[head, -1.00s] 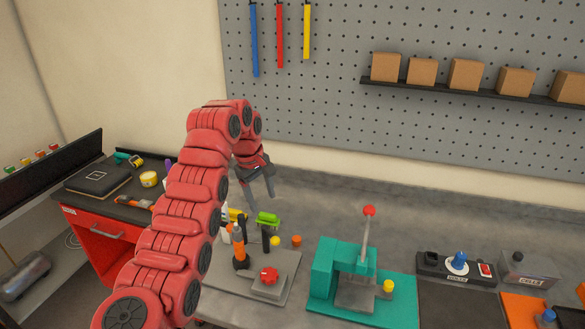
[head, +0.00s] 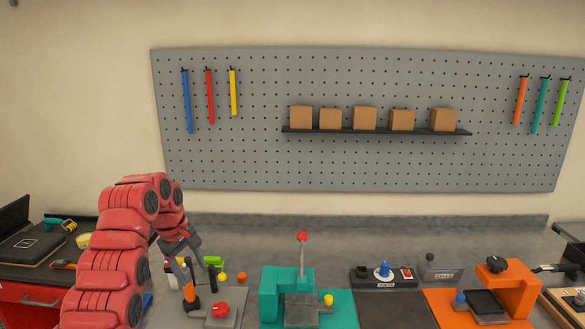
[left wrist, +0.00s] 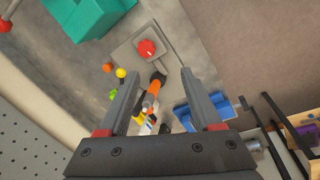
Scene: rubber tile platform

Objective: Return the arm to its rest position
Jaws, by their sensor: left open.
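My left arm comes in from the left side of the head view, bent over at the top. My left gripper (head: 190,266) points down above the workbench, near a grey plate with a red knob (head: 221,309). It is open and nothing shows held in it. In the left wrist view, the open fingers (left wrist: 158,73) frame an orange-handled tool (left wrist: 151,94) standing below, apart from them as far as I can tell. The red knob also shows there (left wrist: 146,48), beyond the fingertips. My right gripper is not in view.
A teal press (head: 270,295) with a red-tipped lever stands right of the grey plate. A dark switch box (head: 365,277) and an orange fixture (head: 520,293) are farther right. A pegboard (head: 400,90) with a shelf of boxes is behind. A red cabinet (head: 25,297) is at left.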

